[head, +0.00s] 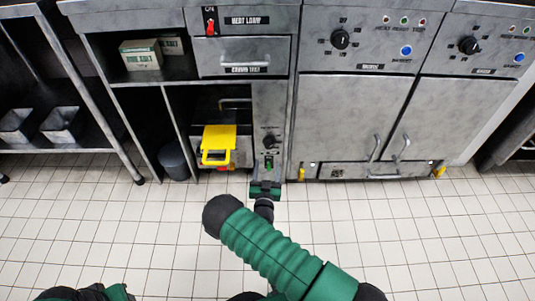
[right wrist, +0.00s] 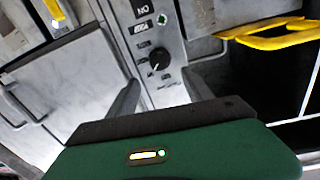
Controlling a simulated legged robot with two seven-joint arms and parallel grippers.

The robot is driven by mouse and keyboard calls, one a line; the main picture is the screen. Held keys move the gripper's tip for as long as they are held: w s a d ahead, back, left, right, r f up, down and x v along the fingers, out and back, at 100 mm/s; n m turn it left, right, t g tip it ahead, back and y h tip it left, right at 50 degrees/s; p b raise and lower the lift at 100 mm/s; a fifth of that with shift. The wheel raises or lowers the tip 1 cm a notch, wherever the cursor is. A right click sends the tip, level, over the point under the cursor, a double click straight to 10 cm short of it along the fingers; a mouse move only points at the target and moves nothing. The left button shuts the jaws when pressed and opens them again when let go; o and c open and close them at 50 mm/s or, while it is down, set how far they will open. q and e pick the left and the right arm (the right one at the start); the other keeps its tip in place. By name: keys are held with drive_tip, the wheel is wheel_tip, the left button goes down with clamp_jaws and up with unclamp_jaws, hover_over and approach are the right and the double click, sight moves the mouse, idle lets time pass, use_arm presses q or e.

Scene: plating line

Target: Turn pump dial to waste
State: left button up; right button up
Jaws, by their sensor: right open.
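The pump dial, a black round knob, sits on a narrow grey panel in the head view (head: 269,141), right of the yellow-handled opening. It also shows in the right wrist view (right wrist: 159,59), with small labels beside it that I cannot read. A pale mark shows on its lower-left edge there. My right gripper (head: 265,181) is in front of and below the dial in the head view. Its two fingers (right wrist: 161,88) are open and empty in the right wrist view, spread to either side of the dial panel and not closed on the knob.
A green-lit switch (head: 269,164) is below the dial. Two more knobs (head: 340,39) (head: 469,45) are on the cabinets to the right. A grey bin (head: 173,162) stands left. The tiled floor (head: 130,225) is clear.

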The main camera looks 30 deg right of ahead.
drive_tip(key=b+x, duration=0.4)
drive_tip(key=x, duration=0.6)
clamp_jaws()
